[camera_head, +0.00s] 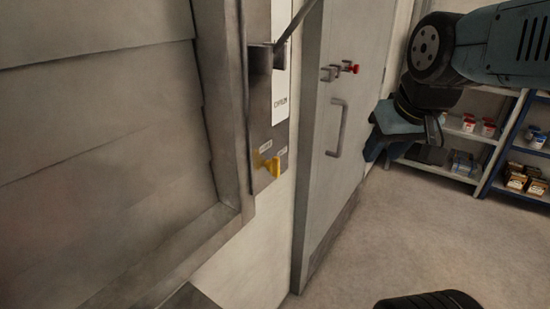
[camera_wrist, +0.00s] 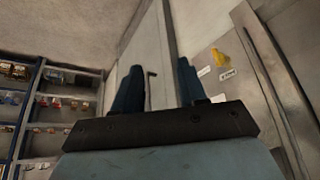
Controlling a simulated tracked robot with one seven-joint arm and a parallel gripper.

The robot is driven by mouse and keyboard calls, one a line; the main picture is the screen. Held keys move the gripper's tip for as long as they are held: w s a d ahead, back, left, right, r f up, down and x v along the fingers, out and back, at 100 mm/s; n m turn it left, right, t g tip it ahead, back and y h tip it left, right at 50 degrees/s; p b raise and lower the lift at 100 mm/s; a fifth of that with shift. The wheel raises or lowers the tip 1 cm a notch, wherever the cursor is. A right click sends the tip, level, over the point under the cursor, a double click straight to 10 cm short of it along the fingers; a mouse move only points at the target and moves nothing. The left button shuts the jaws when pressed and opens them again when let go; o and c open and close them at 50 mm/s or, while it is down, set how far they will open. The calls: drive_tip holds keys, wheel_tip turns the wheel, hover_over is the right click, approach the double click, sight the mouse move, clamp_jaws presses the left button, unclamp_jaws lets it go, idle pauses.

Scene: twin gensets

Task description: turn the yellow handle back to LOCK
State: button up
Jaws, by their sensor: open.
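The yellow handle (camera_head: 270,166) sits low on a grey metal panel (camera_head: 282,134) beside the slatted shutter, with two small white labels near it. The label words are too small to read surely, so I cannot tell which one the handle points to. It also shows in the wrist view (camera_wrist: 219,58), right of both fingers and apart from them. My gripper (camera_head: 376,146) is in front of the grey door, well to the right of the handle in the head view. In the wrist view my gripper (camera_wrist: 156,78) has its two blue fingers apart, with nothing between them.
A grey door (camera_head: 345,110) with a pull handle (camera_head: 337,128) and a red-knobbed latch (camera_head: 350,68) stands right of the panel. Shelves (camera_head: 480,150) with small goods stand at the back right. The floor (camera_head: 430,225) between looks clear.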

drive_tip(key=w+a+n+g+y, duration=0.15)
drive_tip(key=w+a+n, duration=0.4)
drive_tip(key=w, duration=0.55)
drive_tip(key=n+g+y, duration=0.1)
drive_tip(key=n+y, duration=0.1)
drive_tip(key=n, duration=0.2)
approach(278, 158)
drive_tip(key=shift+h, duration=0.25)
drive_tip(key=x, duration=1.1)
drive_tip(key=shift+a, duration=0.3)
drive_tip(key=shift+c, duration=0.4)
